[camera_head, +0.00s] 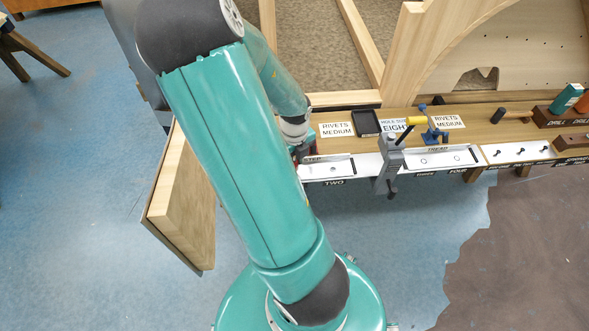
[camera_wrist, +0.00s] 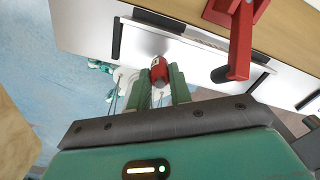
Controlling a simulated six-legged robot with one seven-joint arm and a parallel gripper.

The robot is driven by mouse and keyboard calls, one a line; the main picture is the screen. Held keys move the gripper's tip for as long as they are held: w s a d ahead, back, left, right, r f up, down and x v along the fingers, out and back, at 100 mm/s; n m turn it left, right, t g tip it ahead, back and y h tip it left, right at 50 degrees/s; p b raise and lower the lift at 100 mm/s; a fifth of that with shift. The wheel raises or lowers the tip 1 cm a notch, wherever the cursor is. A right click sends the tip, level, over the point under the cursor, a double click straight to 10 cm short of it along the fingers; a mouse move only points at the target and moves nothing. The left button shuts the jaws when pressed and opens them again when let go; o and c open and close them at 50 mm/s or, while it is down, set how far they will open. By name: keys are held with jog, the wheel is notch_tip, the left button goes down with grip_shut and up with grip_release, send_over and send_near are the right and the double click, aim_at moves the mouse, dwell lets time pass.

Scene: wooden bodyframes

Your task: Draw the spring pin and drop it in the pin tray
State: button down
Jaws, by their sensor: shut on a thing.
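My gripper (camera_wrist: 160,88) has its two green fingers shut on a small red cylindrical piece (camera_wrist: 158,70) with a pale end. I cannot tell whether this is the spring pin or its handle. The piece is in front of a white panel at the bench edge; I cannot tell whether it touches the panel. In the head view my gripper is mostly hidden behind my arm at the left end of the bench. A small black tray (camera_head: 367,123), possibly the pin tray, lies on the bench to the right of it.
A red clamp (camera_wrist: 240,40) stands close right of my gripper in the wrist view. A grey clamp (camera_head: 388,165) grips the bench edge, with a blue tool (camera_head: 433,130) beside it. Wooden frames (camera_head: 460,45) rise behind. A wooden panel (camera_head: 182,205) stands left.

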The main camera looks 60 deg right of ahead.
jog(key=shift+r, duration=1.1)
jog(key=shift+w, duration=0.15)
